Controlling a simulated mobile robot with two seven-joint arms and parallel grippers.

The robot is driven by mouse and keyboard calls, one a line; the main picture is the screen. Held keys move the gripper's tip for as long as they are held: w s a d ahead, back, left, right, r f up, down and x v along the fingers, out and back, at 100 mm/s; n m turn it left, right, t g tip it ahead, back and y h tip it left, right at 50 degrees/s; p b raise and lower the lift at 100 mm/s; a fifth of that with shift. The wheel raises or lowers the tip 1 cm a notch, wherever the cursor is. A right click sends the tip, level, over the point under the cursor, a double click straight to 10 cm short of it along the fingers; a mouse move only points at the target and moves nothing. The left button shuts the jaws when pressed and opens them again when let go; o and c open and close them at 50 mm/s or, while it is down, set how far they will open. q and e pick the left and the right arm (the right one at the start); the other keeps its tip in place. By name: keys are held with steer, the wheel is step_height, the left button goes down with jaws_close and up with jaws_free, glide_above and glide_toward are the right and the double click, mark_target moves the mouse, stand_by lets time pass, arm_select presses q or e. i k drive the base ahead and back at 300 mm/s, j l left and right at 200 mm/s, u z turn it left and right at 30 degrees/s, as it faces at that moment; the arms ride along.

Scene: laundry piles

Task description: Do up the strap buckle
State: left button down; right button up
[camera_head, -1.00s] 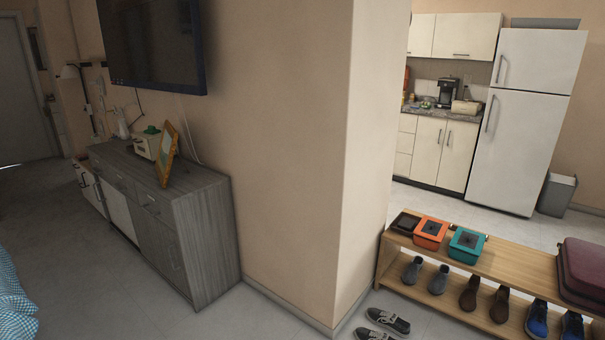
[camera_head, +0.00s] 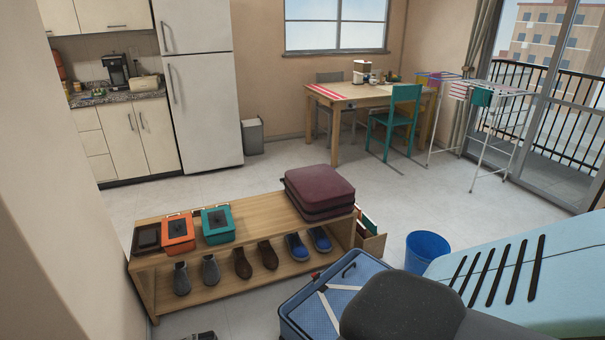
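An open blue suitcase (camera_head: 290,318) lies at the bottom middle of the head view. Pale straps (camera_head: 326,304) cross its blue patterned inside. I cannot make out a buckle on them, and part of the suitcase is hidden by a dark grey rounded shape (camera_head: 400,308) in front of it. The lower edge of the picture cuts the suitcase off. Neither of my grippers is in view.
A wooden shoe bench (camera_head: 262,238) with a closed maroon suitcase (camera_head: 320,190) stands left of the open suitcase. A blue bin (camera_head: 427,247) and a light blue surface with black strips (camera_head: 530,285) are to the right. Clear floor (camera_head: 240,178) lies behind the bench.

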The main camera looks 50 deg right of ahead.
mark_target(315, 277)
steer(key=i+z, duration=0.3)
steer(key=i, duration=0.35)
steer(key=i+z, duration=0.35)
steer(key=i, duration=0.6)
steer(key=u, duration=8.75)
